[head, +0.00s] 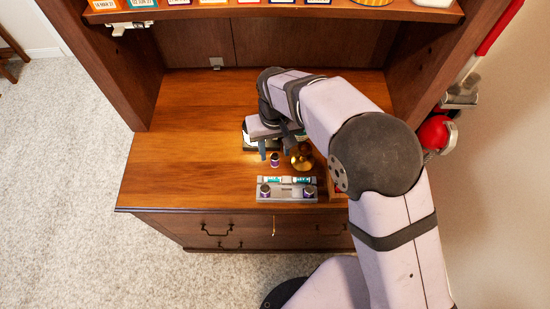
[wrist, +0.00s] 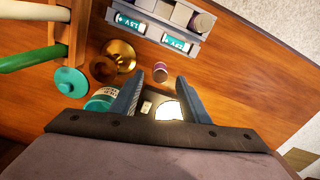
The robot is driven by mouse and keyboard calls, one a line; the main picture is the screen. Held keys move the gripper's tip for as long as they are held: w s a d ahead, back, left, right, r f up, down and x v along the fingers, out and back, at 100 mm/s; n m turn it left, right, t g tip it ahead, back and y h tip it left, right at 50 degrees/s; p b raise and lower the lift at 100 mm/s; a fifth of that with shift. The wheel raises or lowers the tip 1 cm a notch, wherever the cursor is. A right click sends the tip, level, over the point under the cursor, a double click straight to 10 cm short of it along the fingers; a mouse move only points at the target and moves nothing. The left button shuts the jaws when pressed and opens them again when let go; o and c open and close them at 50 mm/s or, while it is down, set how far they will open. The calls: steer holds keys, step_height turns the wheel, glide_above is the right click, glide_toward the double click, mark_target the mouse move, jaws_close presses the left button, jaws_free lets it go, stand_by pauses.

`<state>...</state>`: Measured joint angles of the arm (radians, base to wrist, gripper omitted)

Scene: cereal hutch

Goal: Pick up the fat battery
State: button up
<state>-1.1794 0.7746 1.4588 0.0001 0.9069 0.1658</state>
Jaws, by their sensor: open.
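A fat battery (head: 274,159), short and dark purple with a pale top, stands upright on the wooden counter. It also shows in the wrist view (wrist: 160,72), just beyond the gap between my fingertips. My gripper (head: 277,149) is open and empty, above the counter and slightly behind the battery. In the wrist view its two blue-grey fingers (wrist: 158,86) are spread to either side, apart from the battery. A grey battery tray (head: 286,198) lies at the counter's front edge, with similar fat batteries at both ends and slim teal-and-white batteries between them.
A brass piece with a dark brown knob (head: 302,160) stands close right of the battery. The wrist view shows a teal-lidded jar (wrist: 101,102) and a wooden rack (wrist: 78,38) with rods. The counter's left side is clear; a shelf overhangs.

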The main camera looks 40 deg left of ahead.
mark_target(275, 156)
steer(key=shift+f+p, duration=0.6)
steer(key=shift+f, duration=1.65)
jaws_close()
